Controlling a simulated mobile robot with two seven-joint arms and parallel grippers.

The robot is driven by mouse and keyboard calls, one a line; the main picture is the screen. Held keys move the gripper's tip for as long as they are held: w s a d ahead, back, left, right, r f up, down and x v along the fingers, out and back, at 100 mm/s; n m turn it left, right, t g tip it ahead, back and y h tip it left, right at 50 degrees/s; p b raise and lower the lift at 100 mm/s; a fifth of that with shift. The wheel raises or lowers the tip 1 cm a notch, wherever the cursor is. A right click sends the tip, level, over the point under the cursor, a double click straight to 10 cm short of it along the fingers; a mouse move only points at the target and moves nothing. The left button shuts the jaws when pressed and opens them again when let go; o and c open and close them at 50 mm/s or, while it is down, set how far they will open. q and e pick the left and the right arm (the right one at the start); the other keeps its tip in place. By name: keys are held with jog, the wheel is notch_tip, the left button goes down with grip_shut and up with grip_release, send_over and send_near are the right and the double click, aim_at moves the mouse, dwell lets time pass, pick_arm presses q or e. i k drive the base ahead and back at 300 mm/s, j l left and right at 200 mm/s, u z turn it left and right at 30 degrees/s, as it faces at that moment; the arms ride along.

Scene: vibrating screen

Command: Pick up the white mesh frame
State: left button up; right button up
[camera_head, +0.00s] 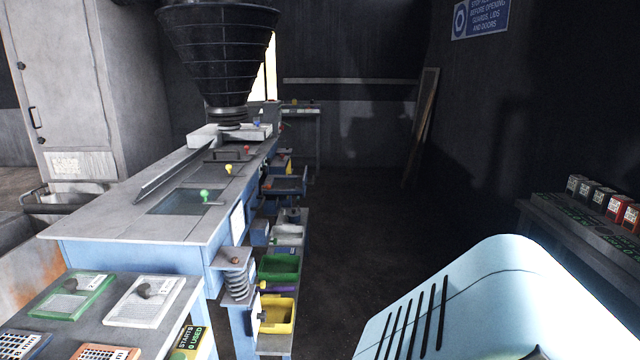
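The white mesh frame (146,300) lies flat on the small grey table (62,312) at the lower left, with a dark knob-like lump on its upper part. A green-framed mesh panel (72,296) lies to its left. An orange-framed panel (105,352) and a blue-framed panel (24,343) lie nearer, partly cut off by the bottom edge. Neither of my grippers is in view, and nothing touches the white mesh frame.
The vibrating screen machine (140,218) stands behind the table, under a black hopper (218,50). Green (279,267) and yellow (277,316) bins sit at its right side. Dark floor (350,230) is open at centre. A shelf (575,225) with small boxes stands at right.

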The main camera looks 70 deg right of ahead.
aim_at(149, 299)
jog(key=l+z, duration=0.15)
jog(key=z, duration=0.2)
jog(key=l+z, duration=0.15)
jog(key=z, duration=0.25)
jog(key=i+l+z, duration=0.1)
jog(key=z, duration=0.25)
jog(key=i+l+z, duration=0.6)
jog(key=l, duration=0.2)
jog(key=i+l, duration=0.5)
jog(key=u, duration=1.9)
